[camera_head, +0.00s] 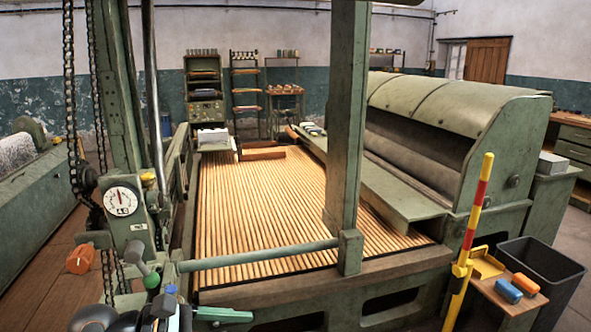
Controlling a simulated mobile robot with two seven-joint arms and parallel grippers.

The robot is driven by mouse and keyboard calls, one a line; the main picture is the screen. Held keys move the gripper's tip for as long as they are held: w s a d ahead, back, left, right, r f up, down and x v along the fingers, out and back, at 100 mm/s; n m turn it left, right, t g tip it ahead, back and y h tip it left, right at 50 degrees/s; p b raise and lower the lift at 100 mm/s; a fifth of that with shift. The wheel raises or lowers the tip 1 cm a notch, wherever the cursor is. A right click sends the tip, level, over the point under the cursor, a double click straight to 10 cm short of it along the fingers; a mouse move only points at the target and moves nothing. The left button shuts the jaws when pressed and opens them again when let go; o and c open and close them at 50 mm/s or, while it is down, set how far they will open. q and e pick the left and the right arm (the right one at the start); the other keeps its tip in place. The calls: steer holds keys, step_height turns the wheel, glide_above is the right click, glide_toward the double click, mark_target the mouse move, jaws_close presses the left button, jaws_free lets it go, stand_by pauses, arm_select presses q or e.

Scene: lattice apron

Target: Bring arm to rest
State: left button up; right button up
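My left arm comes in at the bottom left corner as dark rounded links. Its end, which seems to be my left gripper (205,316), shows a teal piece pointing right, in front of the slatted machine's lower left corner. The fingers are partly cut off by the bottom edge, and I cannot tell whether they are open or holding anything. My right gripper is not in view.
Close beside my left arm stand a green post with a dial (122,201), an orange knob (80,259) and levers. A slatted wooden bed (270,210) fills the middle. At right are a striped pole (470,225), a black bin (545,262) and a small table (505,295).

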arm_select(q)
steer(key=s+d+r+n+t+h+p, duration=0.15)
steer(key=d+n+h, duration=0.25)
steer(key=n, duration=0.4)
steer(key=a+f+n+t+y+p, duration=0.1)
steer(key=a+f+n+t+y, duration=0.35)
steer(key=n, duration=0.85)
steer(key=a+f+n+t+y+p, duration=0.1)
steer(key=a+f+n+t+y, duration=0.4)
steer(key=n, duration=0.8)
steer(key=s+a+f+n+g+y+p, duration=0.1)
steer(key=s+f+n+g+y, duration=0.3)
steer(key=s+f+n, duration=1.2)
step_height(320, 180, down, 2)
steer(key=g, duration=0.2)
steer(key=shift+a+g+y, duration=0.3)
steer(key=shift+a+y, duration=0.05)
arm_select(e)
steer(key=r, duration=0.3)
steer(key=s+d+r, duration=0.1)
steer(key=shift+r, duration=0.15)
arm_select(q)
steer(key=shift+p, duration=0.3)
